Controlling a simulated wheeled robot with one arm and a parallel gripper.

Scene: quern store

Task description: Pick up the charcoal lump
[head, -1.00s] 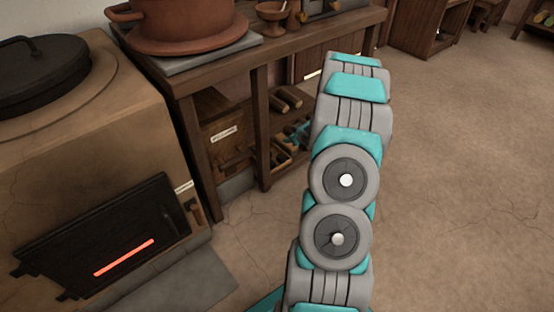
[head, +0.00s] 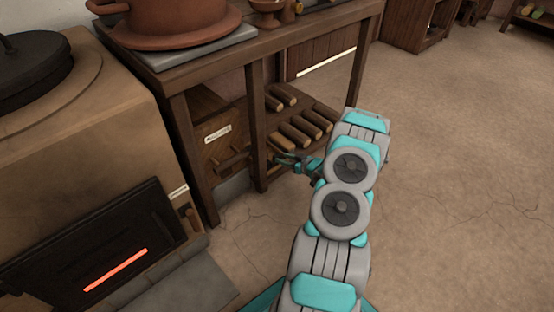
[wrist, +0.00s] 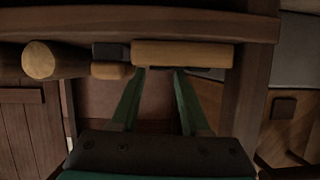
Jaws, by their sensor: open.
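My gripper (head: 281,158) is open at the front of the low shelf under the wooden bench. In the wrist view my gripper (wrist: 160,69) has its two green fingers apart with nothing held between them. A pale wooden log (wrist: 182,53) lies across just beyond the fingertips; I cannot tell whether they touch it. A small dark grey block (wrist: 110,51), which may be the charcoal lump, shows left of the fingers in the wrist view, beside that log. I cannot pick out the charcoal lump in the head view.
Several logs (head: 297,133) lie on the low shelf. A bench leg (head: 257,128) and a labelled wooden crate (head: 222,143) stand left of my gripper. A stove (head: 85,140) with a glowing slot is further left. Open floor (head: 450,170) lies to the right.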

